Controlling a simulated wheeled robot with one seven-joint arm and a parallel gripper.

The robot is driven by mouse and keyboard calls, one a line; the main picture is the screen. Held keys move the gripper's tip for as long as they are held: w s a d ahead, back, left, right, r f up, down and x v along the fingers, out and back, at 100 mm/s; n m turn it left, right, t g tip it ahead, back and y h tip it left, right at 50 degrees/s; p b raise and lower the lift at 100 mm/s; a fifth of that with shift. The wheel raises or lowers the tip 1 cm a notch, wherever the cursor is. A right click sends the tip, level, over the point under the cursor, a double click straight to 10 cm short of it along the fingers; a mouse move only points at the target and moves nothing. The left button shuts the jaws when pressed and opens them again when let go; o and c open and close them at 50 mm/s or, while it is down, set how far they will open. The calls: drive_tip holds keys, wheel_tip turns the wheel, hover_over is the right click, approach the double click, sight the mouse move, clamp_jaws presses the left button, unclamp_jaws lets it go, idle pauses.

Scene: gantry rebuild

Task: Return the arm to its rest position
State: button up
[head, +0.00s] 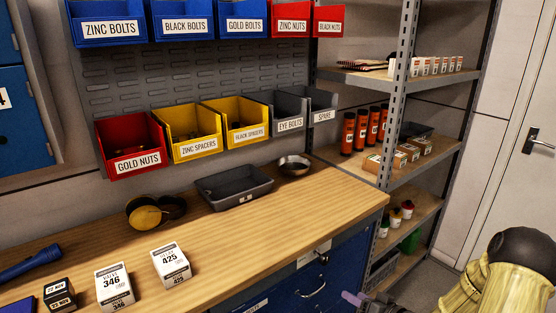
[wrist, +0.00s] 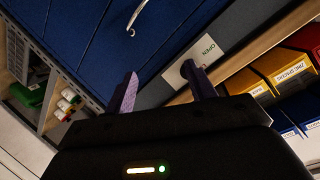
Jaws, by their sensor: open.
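My gripper (wrist: 160,92) shows in the wrist view with its two purple-grey fingers apart and nothing between them. It faces the blue drawer cabinet (wrist: 75,25) under the workbench, with an "OPEN" label (wrist: 207,50) near the right finger. In the head view, part of my gripper (head: 355,300) shows at the bottom edge, in front of the cabinet, below the wooden bench top (head: 300,205). My arm is at the lower right of the head view, to the right of the bench and in front of the shelf unit.
The metal shelf unit (head: 383,180) stands at the right. A door (head: 520,170) is beyond it.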

drive_tip(key=s+a+r+g+h, duration=0.4)
drive_tip(key=s+r+g, duration=0.15)
drive_tip(key=s, duration=0.35)
drive_tip(key=s+a+r+g+h, duration=0.45)
drive_tip(key=s+r, duration=0.25)
drive_tip(key=s, duration=0.3)
wheel_tip(320, 180, up, 13)
drive_tip(key=p, duration=1.3)
drive_tip(key=shift+w+d+t, duration=0.15)
drive_tip(key=shift+w+t, duration=0.25)
drive_tip(key=shift+f+y, duration=0.15)
drive_tip(key=shift+y, duration=0.1)
